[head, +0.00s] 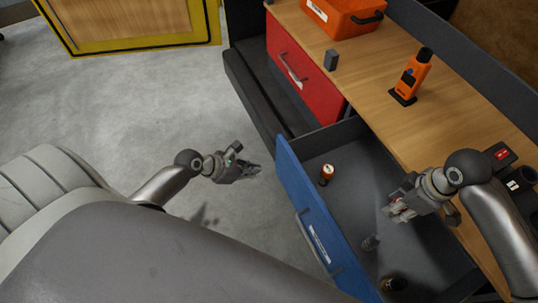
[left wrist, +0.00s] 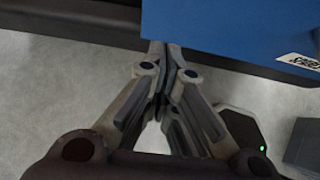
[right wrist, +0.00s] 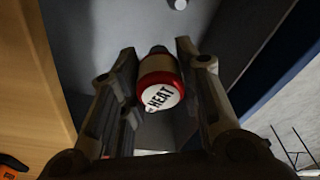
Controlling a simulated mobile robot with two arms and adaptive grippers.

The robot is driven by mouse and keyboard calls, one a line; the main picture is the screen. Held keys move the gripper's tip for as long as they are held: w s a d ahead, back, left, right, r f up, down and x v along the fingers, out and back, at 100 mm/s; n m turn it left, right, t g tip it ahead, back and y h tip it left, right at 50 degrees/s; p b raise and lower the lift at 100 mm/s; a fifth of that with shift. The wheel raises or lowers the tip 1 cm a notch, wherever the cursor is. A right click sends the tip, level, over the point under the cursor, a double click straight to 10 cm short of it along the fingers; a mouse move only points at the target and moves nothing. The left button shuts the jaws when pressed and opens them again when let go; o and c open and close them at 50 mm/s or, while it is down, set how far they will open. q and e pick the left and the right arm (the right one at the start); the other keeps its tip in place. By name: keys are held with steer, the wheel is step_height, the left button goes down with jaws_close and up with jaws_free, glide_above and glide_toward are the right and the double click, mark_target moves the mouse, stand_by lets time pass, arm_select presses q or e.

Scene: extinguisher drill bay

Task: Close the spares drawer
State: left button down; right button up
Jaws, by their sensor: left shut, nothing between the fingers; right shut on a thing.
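The blue-fronted spares drawer (head: 306,205) stands pulled open, with its handle and white label facing left. It also shows in the left wrist view (left wrist: 225,28), with part of its label. My left gripper (head: 254,171) is shut and empty, outside the drawer beside the far end of its front. Whether it touches the front I cannot tell. My right gripper (head: 392,209) is over the open drawer, shut on a red and white cylindrical piece marked HEAT (right wrist: 160,88). In the head view the fingers mostly hide that piece.
Inside the drawer are a red-and-white capped piece (head: 327,174), a grey piece (head: 370,243) and a dark piece (head: 393,284). A closed red drawer (head: 300,75) is farther back. The wooden worktop (head: 375,90) bears an orange box (head: 340,14) and an orange device (head: 413,75). Floor lies left.

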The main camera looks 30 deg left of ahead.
steer(key=shift+r+p, duration=0.4)
arm_select(q)
steer(key=w+d, duration=0.1)
steer(key=w+d+f, duration=0.1)
steer(key=w, duration=0.1)
steer(key=w+d+f, duration=0.1)
steer(key=w, duration=0.1)
steer(key=shift+d, duration=0.35)
arm_select(e)
steer(key=shift+r, duration=0.1)
arm_select(q)
steer(key=shift+f, duration=0.1)
